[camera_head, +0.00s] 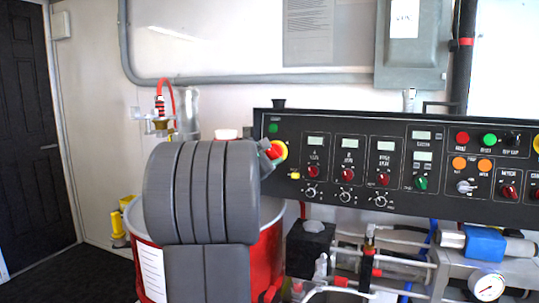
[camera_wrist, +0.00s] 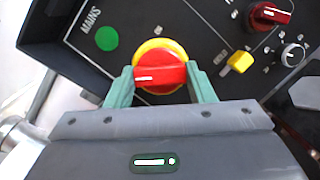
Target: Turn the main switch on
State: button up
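The main switch is a red rotary knob (camera_wrist: 160,76) on a yellow round base, near the "MAINS" label and a green round light (camera_wrist: 107,38). In the head view the knob (camera_head: 275,152) sits at the left end of the black control panel (camera_head: 300,205), partly hidden by my arm. My gripper (camera_wrist: 160,80) is at the knob, with one green finger on each side. The fingers stand apart, their tips close to the knob's edges; firm contact cannot be made out. In the wrist view the knob's bar lies about level, its white mark toward the left.
A small yellow knob (camera_wrist: 240,62) and a red knob (camera_wrist: 270,14) are to the right of the switch. More dials and buttons fill the panel. A red drum (camera_head: 271,245) stands below, behind my arm. Pipes and a pressure gauge (camera_head: 487,287) are at lower right.

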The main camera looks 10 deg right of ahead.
jog(key=shift+c, duration=1.3)
jog(key=shift+m, duration=0.3)
jog(key=m+g+b, duration=0.1)
jog(key=m+b, duration=0.1)
jog(key=m, duration=0.2)
jog(key=shift+a+b, duration=0.1)
jog(key=shift+b, duration=0.25)
jog(key=m+b, duration=0.1)
jog(key=m, duration=0.1)
jog(key=m+g, duration=0.1)
jog(key=m, duration=0.1)
jog(key=shift+m+g+y+b, duration=0.3)
jog(key=shift+m+b, duration=0.05)
jog(key=shift+m, duration=0.05)
jog(key=m, duration=0.4)
jog(key=shift+r+y+b, duration=0.15)
jog(key=shift+y+b, duration=0.25)
jog(key=shift+m+g+y+b, duration=0.3)
jog(key=shift+m+y, duration=0.4)
jog(key=shift+m, duration=1.5)
